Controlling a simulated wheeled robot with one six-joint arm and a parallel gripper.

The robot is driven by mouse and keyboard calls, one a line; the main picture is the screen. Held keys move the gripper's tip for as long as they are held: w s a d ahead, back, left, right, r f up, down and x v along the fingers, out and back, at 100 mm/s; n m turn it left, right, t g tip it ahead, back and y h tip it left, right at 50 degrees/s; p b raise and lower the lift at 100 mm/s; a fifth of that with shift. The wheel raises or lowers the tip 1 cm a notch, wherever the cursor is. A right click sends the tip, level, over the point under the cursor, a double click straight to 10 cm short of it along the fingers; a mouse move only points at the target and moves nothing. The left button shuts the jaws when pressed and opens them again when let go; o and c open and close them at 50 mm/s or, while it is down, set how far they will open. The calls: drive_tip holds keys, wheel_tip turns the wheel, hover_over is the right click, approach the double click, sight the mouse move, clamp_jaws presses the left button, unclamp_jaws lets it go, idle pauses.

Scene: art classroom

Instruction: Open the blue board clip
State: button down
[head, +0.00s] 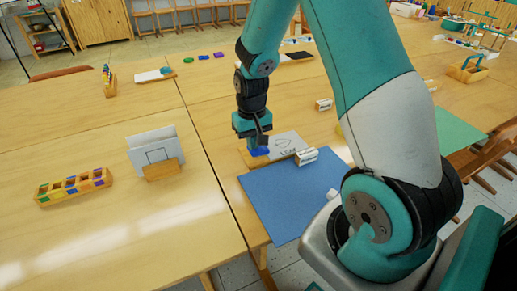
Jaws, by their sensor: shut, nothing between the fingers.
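The blue board clip (259,151) sits at the near-left part of a small wooden drawing board that holds a white sheet (287,145) with a line drawing. My gripper (256,143) points down right above the clip, its fingers shut and empty. The fingertips are at or very close to the clip; I cannot tell whether they touch it. The gripper hides part of the clip and of the board's left side, and whether the clip is open or shut is too small to tell.
A blue mat (285,203) lies in front of the board. A small white-labelled block (306,156) stands at the board's right edge, another (324,104) farther back. On the left table are a wooden card holder (164,169) and a tray of coloured pieces (74,187). Table surface between them is clear.

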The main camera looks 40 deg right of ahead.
drive_tip(key=shift+f+b, duration=0.3)
drive_tip(key=shift+f, duration=0.2)
wheel_tip(320, 180, up, 7)
drive_tip(key=p, duration=0.6)
drive_tip(key=shift+r+p, duration=0.1)
drive_tip(key=shift+p, duration=0.2)
idle(0.4)
drive_tip(key=s+a+r+n+y+p, duration=0.1)
drive_tip(key=s+a+r+n, duration=0.15)
drive_tip(key=a+r, duration=0.6)
drive_tip(key=s+a+r+n+y+p, duration=0.1)
drive_tip(key=s+a+r+n, duration=0.3)
drive_tip(key=s+a+r, duration=0.3)
drive_tip(key=s+a+r+n+y+p, duration=0.1)
drive_tip(key=s+a+r+n+y, duration=0.1)
drive_tip(key=s+a+r+n, duration=0.2)
drive_tip(key=s+a+r, duration=0.3)
drive_tip(key=s, duration=0.3)
drive_tip(key=shift+s+r, duration=0.35)
drive_tip(key=shift+s, duration=0.05)
